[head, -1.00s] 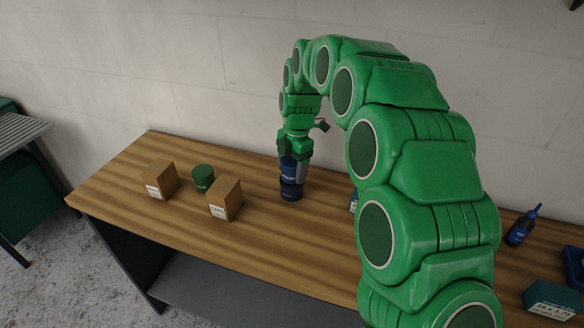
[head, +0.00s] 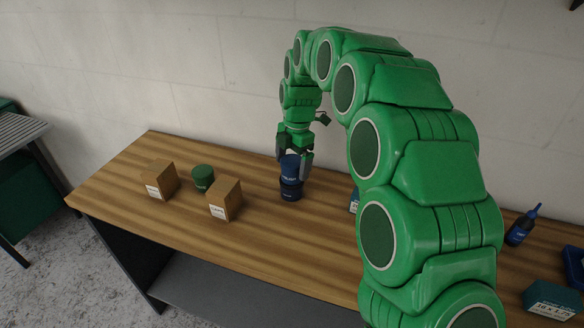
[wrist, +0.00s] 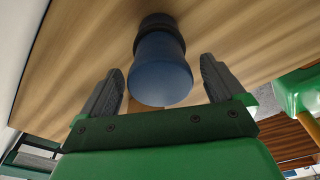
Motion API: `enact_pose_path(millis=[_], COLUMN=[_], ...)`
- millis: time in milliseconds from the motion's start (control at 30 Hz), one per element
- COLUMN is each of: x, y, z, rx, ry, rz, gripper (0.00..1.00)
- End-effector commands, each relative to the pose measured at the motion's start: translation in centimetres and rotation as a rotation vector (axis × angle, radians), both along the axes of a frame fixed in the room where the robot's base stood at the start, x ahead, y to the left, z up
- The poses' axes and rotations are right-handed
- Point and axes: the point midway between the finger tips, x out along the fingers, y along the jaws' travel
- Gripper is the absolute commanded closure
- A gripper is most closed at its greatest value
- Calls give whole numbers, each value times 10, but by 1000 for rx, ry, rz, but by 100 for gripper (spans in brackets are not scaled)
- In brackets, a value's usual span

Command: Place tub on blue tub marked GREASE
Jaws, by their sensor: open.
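A blue tub (head: 289,170) stands upright on top of a darker blue tub (head: 290,190) on the wooden bench. The label on the lower tub is too small to read. My gripper (head: 293,166) is open above and around the upper tub, pointing down. In the wrist view the upper blue tub (wrist: 160,72) lies between and just beyond the fingertips, with a gap on either side. The dark lower tub (wrist: 157,22) shows behind it.
A green tub (head: 203,178) stands between two cardboard boxes (head: 159,179) (head: 225,199) on the left of the bench (head: 150,215). A blue bottle (head: 523,225) and a teal box (head: 553,303) are at right. Another small box is mostly hidden behind my arm.

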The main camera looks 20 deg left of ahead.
Motion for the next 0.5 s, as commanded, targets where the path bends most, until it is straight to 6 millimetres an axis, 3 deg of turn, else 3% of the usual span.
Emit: enact_pose_path(millis=[200,500], x=[6,10], y=[-2,-5], z=[42,86], rx=[3,0], ry=[-5,-1], rz=[-2,0], gripper=[4,4])
